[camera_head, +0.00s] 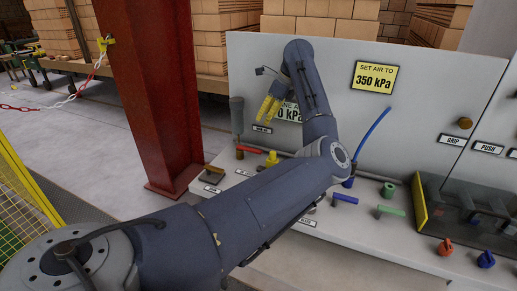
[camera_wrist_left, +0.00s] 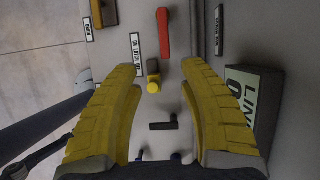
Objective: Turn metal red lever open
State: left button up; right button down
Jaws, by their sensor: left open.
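The red lever (camera_head: 250,149) lies near the back left of the console's sloped panel in the head view, just below my left gripper. It also shows in the left wrist view as a red bar (camera_wrist_left: 164,32) at the top centre, ahead of the fingertips. My left gripper (camera_head: 270,106) points down in front of the upright back panel. Its yellow fingers are spread, with nothing held between them in the left wrist view (camera_wrist_left: 163,72). The fingers are apart from the red lever. My right gripper is in neither view.
A yellow knob (camera_head: 271,158) stands close right of the lever. A grey upright cylinder (camera_head: 237,116) stands behind it. Blue (camera_head: 344,198) and green (camera_head: 391,211) handles lie right. A red steel column (camera_head: 155,90) rises left of the console. A yellow sign (camera_head: 374,76) reads 350 kPa.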

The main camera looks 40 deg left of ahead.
pick_arm(q)
send_near(254, 149)
jog(key=x, duration=0.9)
jog(key=shift+s+a, duration=0.1)
jog(key=shift+s, duration=0.05)
jog(key=shift+o, duration=0.2)
grip_shut()
dwell(0.3)
